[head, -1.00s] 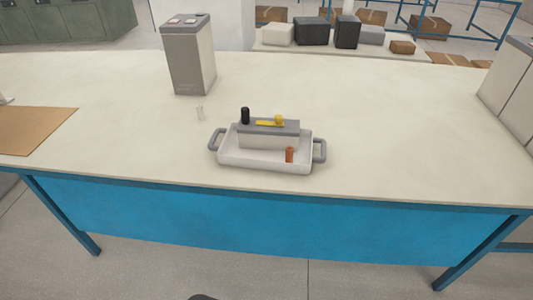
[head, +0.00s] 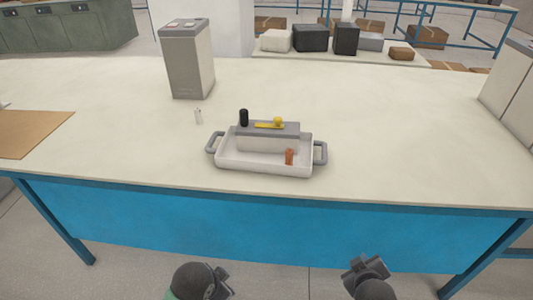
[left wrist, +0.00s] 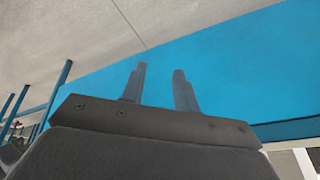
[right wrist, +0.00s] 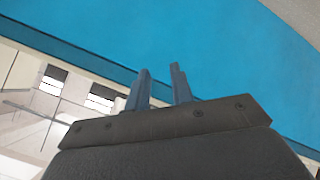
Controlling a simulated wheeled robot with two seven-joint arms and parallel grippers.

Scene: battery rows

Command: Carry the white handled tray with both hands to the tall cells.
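The white tray (head: 265,168) with grey handles sits near the table's front edge in the head view. Its left handle (head: 211,143) and right handle (head: 320,153) are free. In it are a grey-topped block (head: 272,142) with a black cylinder (head: 244,118) and a yellow piece (head: 270,125), and an orange-brown cylinder (head: 289,157). A tall grey-and-white cell (head: 188,62) stands behind, to the left. My left gripper (left wrist: 160,75) and right gripper (right wrist: 160,75) are open and empty, low in front of the table, apart from the tray.
The table's blue front panel (head: 250,225) fills much of both wrist views. A brown board (head: 30,133) lies at far left. Tall light panels (head: 510,90) stand at the right edge. The tabletop right of the tray is clear.

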